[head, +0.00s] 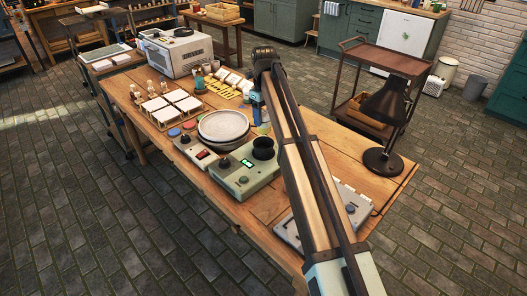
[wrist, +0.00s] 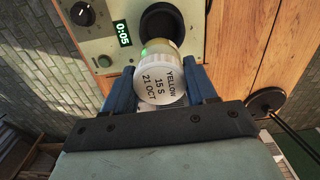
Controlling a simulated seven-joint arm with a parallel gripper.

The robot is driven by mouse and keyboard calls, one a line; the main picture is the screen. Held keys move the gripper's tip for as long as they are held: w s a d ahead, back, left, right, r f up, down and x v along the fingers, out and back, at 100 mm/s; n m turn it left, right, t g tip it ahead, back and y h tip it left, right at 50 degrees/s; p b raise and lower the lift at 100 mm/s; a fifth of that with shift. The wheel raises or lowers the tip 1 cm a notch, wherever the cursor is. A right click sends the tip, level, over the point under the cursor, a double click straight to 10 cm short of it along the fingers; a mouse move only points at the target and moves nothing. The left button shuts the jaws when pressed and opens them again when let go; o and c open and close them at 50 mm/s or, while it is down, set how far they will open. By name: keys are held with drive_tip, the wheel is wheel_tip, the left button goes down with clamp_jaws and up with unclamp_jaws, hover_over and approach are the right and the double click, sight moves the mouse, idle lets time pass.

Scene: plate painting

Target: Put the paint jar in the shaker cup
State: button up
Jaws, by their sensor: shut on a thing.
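The paint jar (wrist: 160,83) has a white lid reading YELLOW 15 S 21 OCT. In the wrist view it sits between the blue fingers of my gripper (wrist: 172,88), which is shut on it, with the lid facing the camera. The black shaker cup (wrist: 163,22) lies just past the jar's far end in that view. In the head view the shaker cup (head: 263,149) stands on the pale green shaker, its dark opening showing no jar. My gripper (head: 257,108) is behind the cup there, partly hidden by my arm. The gap between jar and cup is hard to judge.
The shaker box (head: 240,183) has a knob and a green display, reading 0:05 in the wrist view (wrist: 123,33). Stacked grey plates (head: 223,125) stand left of the cup. A dark lamp (head: 384,160) stands at the table's right end.

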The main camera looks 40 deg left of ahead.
drive_tip(key=shift+w+a+f, duration=0.1)
drive_tip(key=shift+w+a, duration=0.15)
drive_tip(key=shift+a, duration=0.2)
wheel_tip(320, 180, down, 10)
drive_tip(key=shift+r, duration=0.15)
idle(0.4)
drive_tip(key=o, duration=1.1)
wheel_tip(320, 180, up, 12)
drive_tip(key=shift+r, duration=0.1)
